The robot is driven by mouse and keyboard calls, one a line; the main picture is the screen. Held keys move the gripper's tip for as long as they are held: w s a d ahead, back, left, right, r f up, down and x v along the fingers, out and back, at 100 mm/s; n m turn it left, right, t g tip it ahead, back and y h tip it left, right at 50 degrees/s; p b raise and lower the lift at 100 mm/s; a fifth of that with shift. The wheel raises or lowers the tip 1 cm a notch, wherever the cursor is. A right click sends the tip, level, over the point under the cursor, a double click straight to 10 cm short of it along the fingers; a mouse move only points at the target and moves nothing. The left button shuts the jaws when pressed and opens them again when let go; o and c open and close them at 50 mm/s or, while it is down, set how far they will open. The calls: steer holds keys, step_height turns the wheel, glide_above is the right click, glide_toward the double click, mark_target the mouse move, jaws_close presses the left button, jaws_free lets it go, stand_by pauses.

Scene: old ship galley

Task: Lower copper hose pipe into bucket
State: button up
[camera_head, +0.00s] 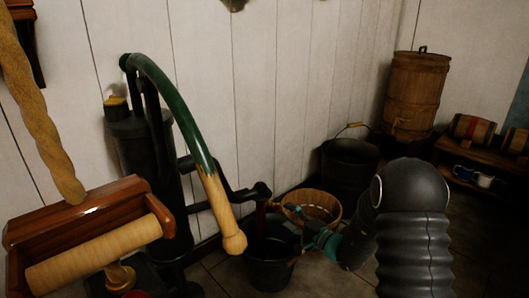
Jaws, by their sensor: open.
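A dark bucket (268,272) stands on the floor below the spout of a black hand pump (145,165). A narrow reddish-brown pipe (261,220), which looks like the copper hose pipe, hangs from the spout end above the bucket's opening. Its lower end is too dark to place exactly against the rim. My gripper (298,222), with teal parts, is at the right of the pipe, near the bucket's right rim. It is open and I see nothing held in it. Whether its fingers touch the pipe or bucket cannot be told.
A wicker basket (325,203) stands just behind my gripper. A larger black bucket (348,168) is behind it. The pump's green and wooden handle (200,150) arches left of the pipe. A wooden roller box (90,235) fills the lower left. A barrel (415,90) stands at the back right.

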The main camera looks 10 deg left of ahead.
steer(key=v, duration=0.6)
steer(key=shift+d, duration=0.1)
stand_by(0.3)
